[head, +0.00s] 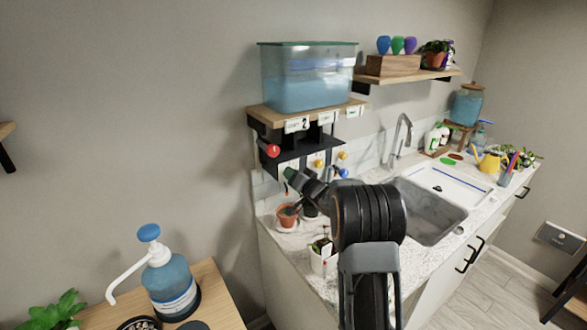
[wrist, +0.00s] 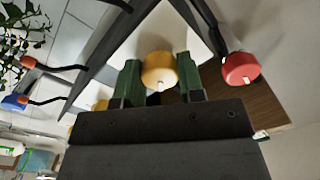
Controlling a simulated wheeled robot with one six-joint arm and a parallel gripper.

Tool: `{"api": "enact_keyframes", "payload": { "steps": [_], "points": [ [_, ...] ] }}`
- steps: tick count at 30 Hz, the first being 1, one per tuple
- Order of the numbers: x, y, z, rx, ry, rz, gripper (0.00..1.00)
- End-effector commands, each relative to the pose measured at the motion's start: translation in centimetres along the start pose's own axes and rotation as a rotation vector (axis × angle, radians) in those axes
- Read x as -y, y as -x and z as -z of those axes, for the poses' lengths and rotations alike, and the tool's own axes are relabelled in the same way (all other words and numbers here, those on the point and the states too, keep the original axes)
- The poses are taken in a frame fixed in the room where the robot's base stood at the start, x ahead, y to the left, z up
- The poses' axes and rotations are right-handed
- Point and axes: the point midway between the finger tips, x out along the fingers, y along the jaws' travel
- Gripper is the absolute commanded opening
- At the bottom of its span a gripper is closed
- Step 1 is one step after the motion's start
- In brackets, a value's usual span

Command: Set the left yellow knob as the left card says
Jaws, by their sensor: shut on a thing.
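The left yellow knob (wrist: 159,70) sits between the two green fingers of my gripper (wrist: 160,82) in the wrist view, which close on its sides. In the head view my gripper (head: 291,175) is under the shelf, just below the red knob, and I cannot make out the held knob there. The left card (head: 297,125) on the shelf's front edge reads 2. A small pale mark shows on the knob's face, but I cannot tell its setting.
The red knob (head: 273,151) is close by; it also shows in the wrist view (wrist: 241,68). Other yellow knobs (head: 319,163) and a blue knob (head: 344,173) are to the right. A water tank (head: 308,80) stands above. A terracotta pot (head: 287,215) is below my gripper.

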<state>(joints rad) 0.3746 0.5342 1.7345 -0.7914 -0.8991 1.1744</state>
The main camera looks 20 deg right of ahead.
Motion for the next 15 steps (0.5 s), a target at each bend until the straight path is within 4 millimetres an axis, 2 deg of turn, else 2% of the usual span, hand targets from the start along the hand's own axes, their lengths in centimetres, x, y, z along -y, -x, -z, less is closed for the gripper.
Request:
{"api": "enact_keyframes", "payload": {
  "steps": [15],
  "points": [
    [0.13,-0.02,0.09,-0.013,-0.440,-0.001,0.12]
  ]
}}
